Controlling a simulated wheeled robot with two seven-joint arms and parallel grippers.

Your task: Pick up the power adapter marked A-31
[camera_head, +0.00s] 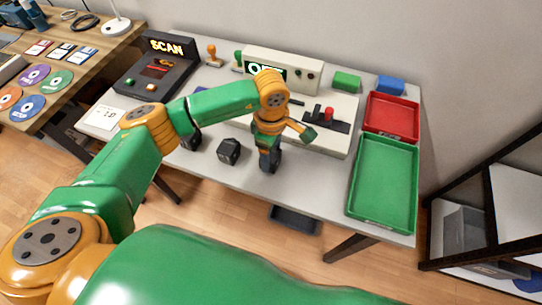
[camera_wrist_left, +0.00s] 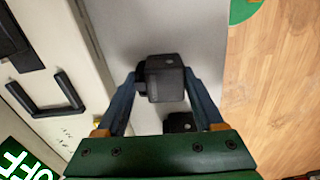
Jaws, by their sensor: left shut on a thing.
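My left gripper (camera_head: 269,160) points down at the front edge of the white table. In the left wrist view its two blue fingers (camera_wrist_left: 163,88) are shut on a black power adapter (camera_wrist_left: 166,78), one finger on each side. I cannot read a mark on it. In the head view the gripper mostly hides this adapter. A second black adapter (camera_head: 229,151) stands on the table just left of the gripper, and a third dark one (camera_head: 192,140) lies further left, partly behind my arm. Their marks are not legible. My right gripper is not in view.
A device with an OFF display (camera_head: 284,70) and a red-handled lever panel stand behind the gripper. A SCAN box (camera_head: 155,68) is at the back left. A red tray (camera_head: 391,117) and an empty green tray (camera_head: 383,184) are at the right. A wooden desk (camera_head: 103,48) stands far left.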

